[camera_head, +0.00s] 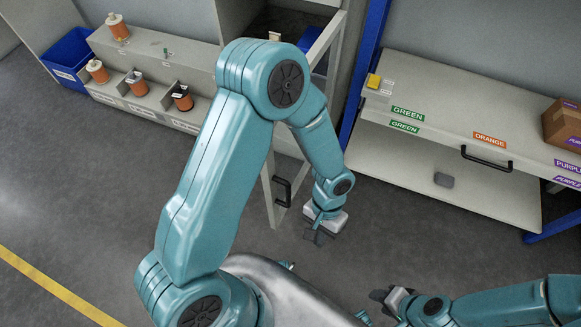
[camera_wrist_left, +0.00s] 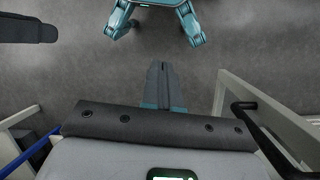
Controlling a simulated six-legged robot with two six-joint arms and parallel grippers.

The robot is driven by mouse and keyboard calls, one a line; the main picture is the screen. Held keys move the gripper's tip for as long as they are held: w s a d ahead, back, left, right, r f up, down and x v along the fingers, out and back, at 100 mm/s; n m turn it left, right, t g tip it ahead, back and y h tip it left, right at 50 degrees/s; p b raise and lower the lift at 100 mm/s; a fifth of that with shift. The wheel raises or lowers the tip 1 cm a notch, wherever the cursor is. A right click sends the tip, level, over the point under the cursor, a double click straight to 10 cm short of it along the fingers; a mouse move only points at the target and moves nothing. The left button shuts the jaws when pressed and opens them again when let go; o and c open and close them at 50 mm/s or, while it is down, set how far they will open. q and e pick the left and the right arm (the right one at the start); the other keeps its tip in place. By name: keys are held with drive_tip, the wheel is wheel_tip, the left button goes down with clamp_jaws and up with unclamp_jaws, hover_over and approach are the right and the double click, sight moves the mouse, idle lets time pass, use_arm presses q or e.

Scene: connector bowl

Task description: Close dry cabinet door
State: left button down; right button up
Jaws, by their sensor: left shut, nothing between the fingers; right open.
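The dry cabinet (camera_head: 233,18) stands at the top centre of the head view, partly hidden behind my left arm. Its framed door (camera_head: 328,38) stands open, swung out toward me, with a black handle (camera_head: 283,190) near its free edge. My left gripper (camera_head: 318,237) is shut and empty, to the right of the handle and apart from it. In the left wrist view, the closed fingers (camera_wrist_left: 158,82) point over bare floor, and the door frame (camera_wrist_left: 285,112) and handle (camera_wrist_left: 258,135) are at the right. My right gripper (camera_head: 380,297) is open and empty, low over the floor.
A grey bench (camera_head: 450,100) with colour labels and a brown box (camera_head: 562,125) stands at the right. A blue post (camera_head: 365,65) rises beside the cabinet. Shelves with orange spools (camera_head: 182,98) and a blue bin (camera_head: 68,52) are at upper left. The floor at left is clear.

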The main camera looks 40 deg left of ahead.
use_arm(q)
drive_tip(key=w+a+r+n+t+y+b, duration=0.1)
drive_tip(key=w+a+r+y+b, duration=0.1)
drive_tip(key=w+r+y+b, duration=0.45)
drive_tip(key=w+a+r+n+t+y+b, duration=0.1)
drive_tip(key=w+a+r+y, duration=0.3)
drive_tip(key=r, duration=0.6)
drive_tip(key=b, duration=0.1)
approach(276, 165)
wheel_tip(276, 165, down, 4)
drive_tip(key=a, duration=0.1)
drive_tip(key=s+a, duration=0.1)
drive_tip(key=a, duration=0.1)
drive_tip(key=shift+f+y, duration=0.15)
drive_tip(key=shift+y, duration=0.1)
drive_tip(key=shift+a, duration=0.45)
